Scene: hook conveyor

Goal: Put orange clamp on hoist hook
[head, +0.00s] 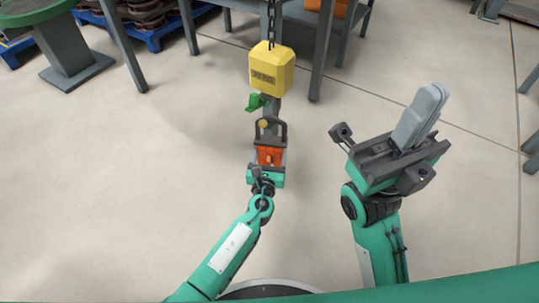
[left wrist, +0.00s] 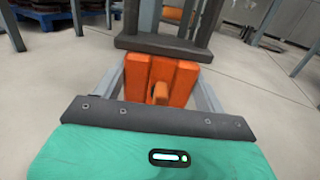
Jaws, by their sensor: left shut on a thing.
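The orange clamp (head: 270,155) has a dark loop-shaped handle (head: 283,128) on its upper side. My left gripper (head: 267,166) is shut on the clamp. In the left wrist view the clamp's orange body (left wrist: 160,80) sits between the grey fingers, with a dark crossbar and uprights beyond it. The yellow hoist block (head: 271,68) hangs on a chain, with a green latch (head: 256,102) and the dark hook (head: 270,106) below it. The handle appears just under the hook; I cannot tell whether they touch. My right gripper (head: 419,116) is to the right, its grey fingers together and empty.
Grey table legs (head: 322,50) stand behind the hoist, with an orange item (head: 338,8) on a shelf. A blue pallet (head: 160,30) with dark parts and a green-topped stand (head: 70,45) are at the back left. The floor around the hoist is open.

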